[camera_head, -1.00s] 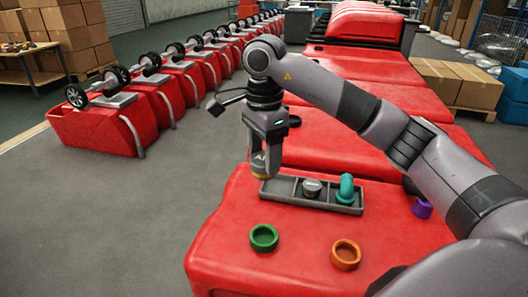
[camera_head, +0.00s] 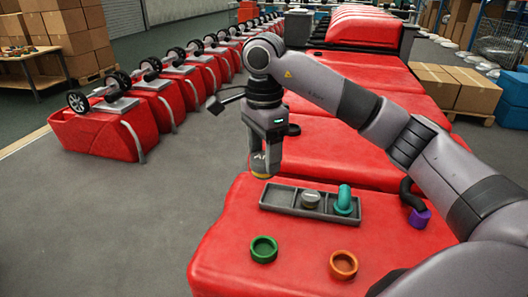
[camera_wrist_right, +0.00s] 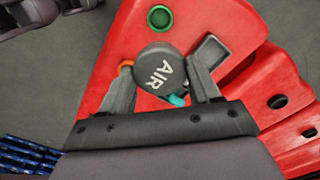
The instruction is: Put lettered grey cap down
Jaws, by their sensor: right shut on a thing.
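The grey cap (camera_wrist_right: 160,66), lettered AIR, is held between the two fingers of my right gripper (camera_wrist_right: 162,80). In the head view the cap (camera_head: 262,162) hangs below my right gripper (camera_head: 265,160), at the back left end of the grey tray (camera_head: 267,204); its height above the tank is hard to judge. In the wrist view an empty tray compartment (camera_wrist_right: 209,53) shows to the right of the cap, which hides part of the tray. My left gripper is not in view.
The tray's middle compartment holds a small grey round piece (camera_head: 311,198), the right one a teal elbow (camera_head: 344,201). A green ring (camera_head: 264,249), an orange ring (camera_head: 343,264) and a purple fitting (camera_head: 419,218) are also on the red tank (camera_head: 300,236). Bare red surface lies between them.

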